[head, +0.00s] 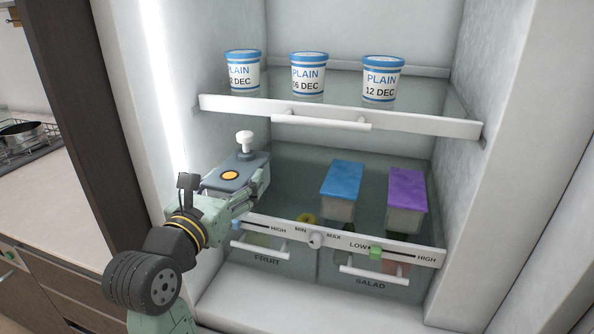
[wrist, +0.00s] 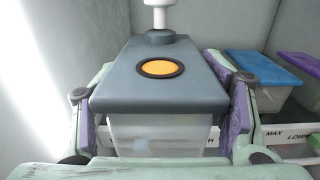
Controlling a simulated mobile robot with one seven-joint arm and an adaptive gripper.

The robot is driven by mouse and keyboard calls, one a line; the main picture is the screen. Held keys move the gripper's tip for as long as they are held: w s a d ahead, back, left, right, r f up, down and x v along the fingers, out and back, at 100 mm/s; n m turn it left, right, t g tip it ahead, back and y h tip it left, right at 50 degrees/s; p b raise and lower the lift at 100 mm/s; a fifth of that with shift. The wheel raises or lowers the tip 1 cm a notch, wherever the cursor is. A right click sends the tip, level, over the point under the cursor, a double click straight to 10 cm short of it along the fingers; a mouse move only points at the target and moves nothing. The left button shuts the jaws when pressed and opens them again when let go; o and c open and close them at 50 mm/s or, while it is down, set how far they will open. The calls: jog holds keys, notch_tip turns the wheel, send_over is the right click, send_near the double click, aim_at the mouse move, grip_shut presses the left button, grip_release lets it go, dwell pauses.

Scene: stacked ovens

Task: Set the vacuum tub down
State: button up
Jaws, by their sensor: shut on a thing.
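The vacuum tub is a clear box with a grey lid (wrist: 155,75), an orange round button (wrist: 160,68) and a white knob on top. In the head view its grey lid (head: 239,172) is at the left of the fridge, above the lower shelf. My gripper (head: 240,190) is shut on the tub, with a purple-padded finger on each side of it in the wrist view (wrist: 165,110). The tub looks level. Its underside is hidden, so I cannot tell whether it touches the shelf.
On the lower glass shelf stand a blue-lidded tub (head: 342,184) and a purple-lidded tub (head: 406,192), to the right. Several yogurt pots (head: 308,76) stand on the upper shelf (head: 420,122). Fruit and salad drawers (head: 375,272) lie below. The fridge's left wall is close to my gripper.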

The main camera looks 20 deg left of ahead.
aim_at(259, 155)
jog(key=w+p, duration=0.1)
jog(key=w, duration=0.3)
jog(key=w+p, duration=0.1)
jog(key=w, duration=0.4)
jog(key=w+f+p, duration=0.1)
jog(key=w, duration=0.3)
jog(key=shift+w+a, duration=0.2)
jog(key=shift+w+f, duration=0.15)
jog(key=shift+f+p, duration=0.7)
jog(key=shift+f, duration=1)
jog(key=shift+f, duration=0.2)
jog(key=o, duration=1.5)
